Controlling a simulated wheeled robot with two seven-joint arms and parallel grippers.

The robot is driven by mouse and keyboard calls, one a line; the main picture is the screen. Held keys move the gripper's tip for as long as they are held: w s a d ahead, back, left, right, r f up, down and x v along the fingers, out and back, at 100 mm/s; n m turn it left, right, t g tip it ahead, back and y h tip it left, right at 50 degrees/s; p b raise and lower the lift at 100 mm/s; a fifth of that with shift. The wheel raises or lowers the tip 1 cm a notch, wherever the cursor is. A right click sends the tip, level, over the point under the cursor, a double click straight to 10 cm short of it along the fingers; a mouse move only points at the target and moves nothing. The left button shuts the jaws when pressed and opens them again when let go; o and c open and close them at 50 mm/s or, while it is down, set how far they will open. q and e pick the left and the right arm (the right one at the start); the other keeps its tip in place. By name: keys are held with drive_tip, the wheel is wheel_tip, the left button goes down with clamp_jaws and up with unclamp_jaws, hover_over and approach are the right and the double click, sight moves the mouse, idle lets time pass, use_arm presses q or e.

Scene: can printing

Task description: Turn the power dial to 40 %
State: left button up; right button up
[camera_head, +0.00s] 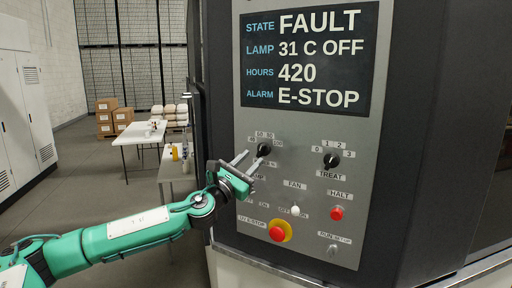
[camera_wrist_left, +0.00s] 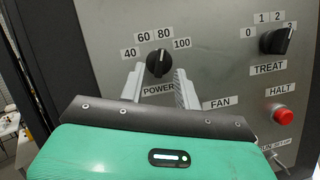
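The power dial (camera_head: 264,149) is a black knob on the grey control panel. It also shows in the left wrist view (camera_wrist_left: 159,64), under the labels 40, 60, 80 and 100, with its pointer up, seemingly near 80. My left gripper (camera_head: 248,162) is open just in front of the panel, below and left of the dial in the head view. In the left wrist view its two fingers stand apart on either side of the dial's lower part. Nothing is between them; contact with the dial cannot be told. My right gripper is out of view.
The treat dial (camera_head: 331,160), fan switch (camera_head: 295,209), red halt button (camera_head: 336,213) and red emergency stop button (camera_head: 278,233) are close by on the panel. The display (camera_head: 308,58) above reads FAULT and E-STOP. A white table (camera_head: 138,135) and cartons stand behind left.

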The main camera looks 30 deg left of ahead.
sight(259, 152)
use_arm(q)
drive_tip(key=shift+p+x, duration=0.6)
drive_tip(key=shift+x, duration=1.1)
drive_tip(key=shift+c, duration=0.2)
clamp_jaws()
